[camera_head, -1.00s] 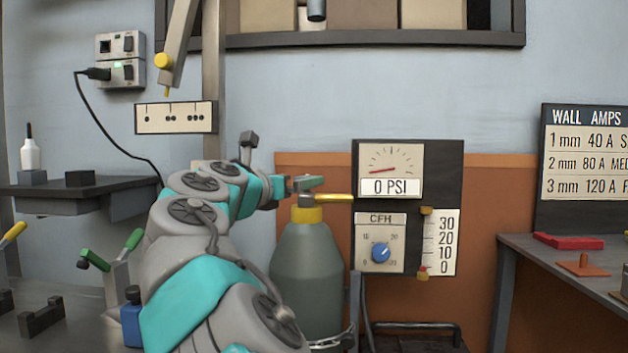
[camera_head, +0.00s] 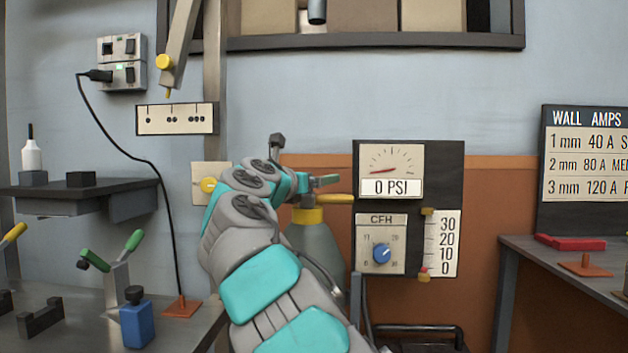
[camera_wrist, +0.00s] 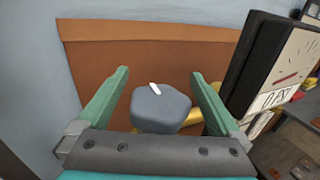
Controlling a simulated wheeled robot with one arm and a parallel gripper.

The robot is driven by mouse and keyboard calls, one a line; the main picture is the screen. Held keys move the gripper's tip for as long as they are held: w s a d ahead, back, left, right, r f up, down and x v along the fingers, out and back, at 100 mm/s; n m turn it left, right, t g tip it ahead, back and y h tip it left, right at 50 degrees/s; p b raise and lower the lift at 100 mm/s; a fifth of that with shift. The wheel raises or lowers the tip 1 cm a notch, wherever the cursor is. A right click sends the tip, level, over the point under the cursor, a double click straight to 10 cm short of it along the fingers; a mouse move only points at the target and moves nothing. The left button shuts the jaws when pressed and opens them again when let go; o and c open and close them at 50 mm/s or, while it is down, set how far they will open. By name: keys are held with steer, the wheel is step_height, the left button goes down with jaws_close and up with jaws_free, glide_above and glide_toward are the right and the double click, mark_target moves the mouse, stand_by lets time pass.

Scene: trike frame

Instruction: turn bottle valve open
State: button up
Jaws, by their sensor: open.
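The gas bottle (camera_head: 318,245) is grey-green with a yellow collar (camera_head: 307,215) and stands upright behind my arm, its lower part hidden. A yellow outlet (camera_head: 336,199) runs from its top to the gauge panel. In the wrist view the valve knob (camera_wrist: 160,110) is a dark blue-grey rounded block with a white mark on top. My gripper (camera_wrist: 158,85) is open, with one green finger on each side of the knob and visible gaps to both. In the head view my gripper (camera_head: 325,181) is at the bottle's top and largely hides the knob.
The gauge panel (camera_head: 446,205) stands close on the right, its dial (camera_head: 390,172) reading 0 PSI, with a blue CFH knob (camera_head: 381,253) below. A workbench (camera_head: 75,330) with clamps is at left, and another bench (camera_head: 560,255) at right.

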steer(key=c, duration=1.3)
